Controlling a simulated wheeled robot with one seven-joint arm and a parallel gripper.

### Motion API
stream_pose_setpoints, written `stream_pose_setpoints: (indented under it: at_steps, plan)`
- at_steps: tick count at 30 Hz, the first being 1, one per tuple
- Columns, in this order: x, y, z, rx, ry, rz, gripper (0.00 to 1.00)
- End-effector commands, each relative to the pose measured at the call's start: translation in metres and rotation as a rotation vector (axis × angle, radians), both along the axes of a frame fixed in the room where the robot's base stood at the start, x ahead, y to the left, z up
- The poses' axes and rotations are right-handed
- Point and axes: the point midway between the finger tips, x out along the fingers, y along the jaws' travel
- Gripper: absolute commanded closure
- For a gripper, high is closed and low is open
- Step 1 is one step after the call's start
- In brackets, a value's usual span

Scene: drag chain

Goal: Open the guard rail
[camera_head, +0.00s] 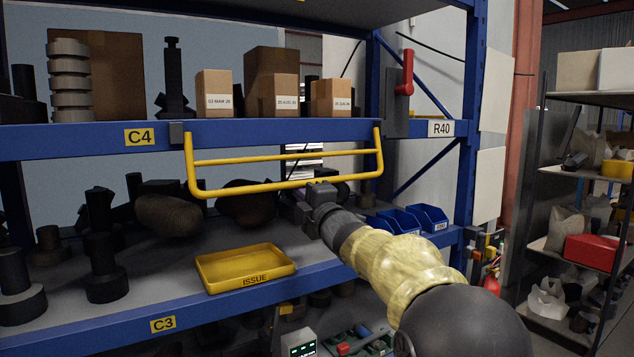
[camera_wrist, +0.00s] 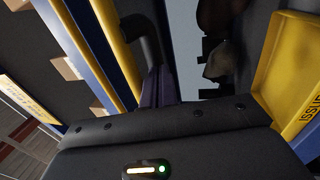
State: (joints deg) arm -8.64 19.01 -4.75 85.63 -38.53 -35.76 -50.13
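The yellow guard rail (camera_head: 285,156) is a tubular frame that hangs from the blue shelf beam marked C4, in front of the opening above the lower shelf. Its lower bar (camera_head: 245,189) slants slightly up to the right. My gripper (camera_head: 308,196) is at the right part of this lower bar, just beneath it or against it. In the wrist view, yellow bars (camera_wrist: 118,50) run at the left, close beside a dark finger part (camera_wrist: 145,40). The fingertips are mostly hidden, and I cannot tell whether they close on the bar.
A yellow ISSUE tray (camera_head: 245,268) lies on the lower shelf, left of my gripper. Blue bins (camera_head: 410,219) stand to the right. A red lever (camera_head: 405,72) is on the right post. Dark parts and cartons (camera_head: 214,95) fill the shelves.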

Motion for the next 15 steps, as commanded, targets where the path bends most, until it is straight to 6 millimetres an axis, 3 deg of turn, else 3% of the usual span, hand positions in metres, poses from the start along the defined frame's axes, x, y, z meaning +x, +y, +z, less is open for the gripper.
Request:
stream_pose_setpoints:
  at_steps: [15]
  plan:
    - [-0.012, -0.007, -0.011, -0.002, -0.001, 0.001, 1.00]
